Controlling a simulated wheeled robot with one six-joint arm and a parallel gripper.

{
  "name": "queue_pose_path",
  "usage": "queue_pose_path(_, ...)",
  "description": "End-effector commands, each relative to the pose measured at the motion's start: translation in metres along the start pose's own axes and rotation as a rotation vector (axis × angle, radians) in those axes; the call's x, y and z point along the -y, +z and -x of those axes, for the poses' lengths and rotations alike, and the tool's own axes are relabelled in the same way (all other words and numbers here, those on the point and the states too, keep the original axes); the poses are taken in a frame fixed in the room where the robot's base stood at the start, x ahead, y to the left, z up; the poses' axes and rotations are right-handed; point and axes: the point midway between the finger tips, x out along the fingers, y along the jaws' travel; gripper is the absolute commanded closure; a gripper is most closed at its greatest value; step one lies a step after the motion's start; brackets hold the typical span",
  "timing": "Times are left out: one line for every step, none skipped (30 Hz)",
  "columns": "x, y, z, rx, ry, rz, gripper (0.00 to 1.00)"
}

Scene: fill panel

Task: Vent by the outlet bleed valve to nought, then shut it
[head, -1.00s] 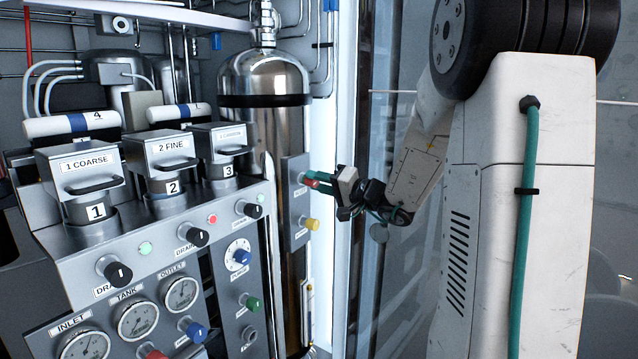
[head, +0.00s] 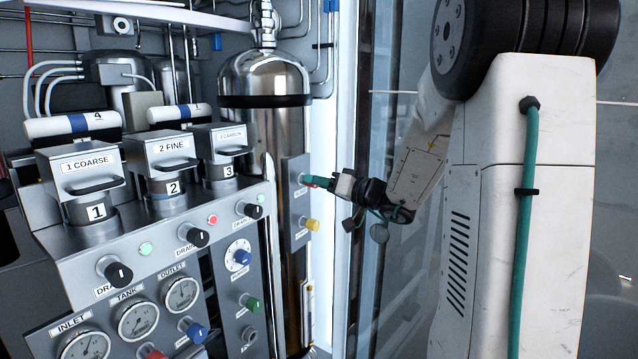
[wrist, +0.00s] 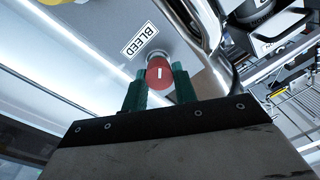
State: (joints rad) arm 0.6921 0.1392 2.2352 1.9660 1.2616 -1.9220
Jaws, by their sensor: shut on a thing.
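The red bleed valve knob (wrist: 159,72), with a white mark on its face, sits beside a BLEED label (wrist: 139,40) in the wrist view. My gripper (wrist: 160,84) has its green fingers on either side of the knob and is shut on it. In the head view my gripper (head: 312,181) reaches in from the right to the small side panel (head: 293,212); its fingers hide most of the knob. The outlet gauge (head: 182,293) is at the lower left; its reading is too small to tell.
A yellow knob (head: 312,225) sits just below on the same panel. A steel cylinder (head: 265,80) stands behind it. Canister housings (head: 163,160), drain knobs (head: 193,236) and inlet and tank gauges (head: 137,320) fill the left. A glass door edge (head: 375,150) stands near my forearm.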

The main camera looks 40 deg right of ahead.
Motion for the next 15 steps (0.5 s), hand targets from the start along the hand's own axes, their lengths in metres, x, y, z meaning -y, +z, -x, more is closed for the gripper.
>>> queue_pose_path(-0.0017, 0.0028, 0.0008, 0.005, 0.005, -0.002, 0.95)
queue_pose_path(-0.0017, 0.0028, 0.0009, 0.005, 0.005, -0.002, 0.95)
queue_pose_path(-0.0017, 0.0029, 0.0008, 0.005, 0.005, -0.002, 0.95)
queue_pose_path(-0.0017, 0.0029, 0.0008, 0.005, 0.005, -0.002, 0.95)
queue_pose_path(-0.0017, 0.0029, 0.0008, 0.005, 0.005, -0.002, 0.95)
queue_pose_path(-0.0017, 0.0029, 0.0008, 0.005, 0.005, -0.002, 0.95)
queue_pose_path(-0.0017, 0.0029, 0.0009, 0.005, 0.005, -0.003, 0.95)
queue_pose_path(-0.0017, 0.0029, 0.0009, 0.005, 0.005, -0.003, 0.95)
queue_pose_path(-0.0018, 0.0029, 0.0009, 0.005, 0.005, -0.003, 0.95)
queue_pose_path(-0.0018, 0.0029, 0.0009, 0.005, 0.005, -0.003, 0.95)
queue_pose_path(-0.0018, 0.0029, 0.0009, 0.005, 0.005, -0.003, 0.66)
queue_pose_path(-0.0017, 0.0028, 0.0008, 0.005, 0.005, -0.003, 0.55)
queue_pose_path(-0.0016, 0.0026, 0.0007, 0.004, 0.005, -0.003, 0.51)
queue_pose_path(-0.0014, 0.0024, 0.0006, 0.004, 0.004, -0.003, 0.51)
queue_pose_path(-0.0011, 0.0021, 0.0004, 0.004, 0.003, -0.002, 0.51)
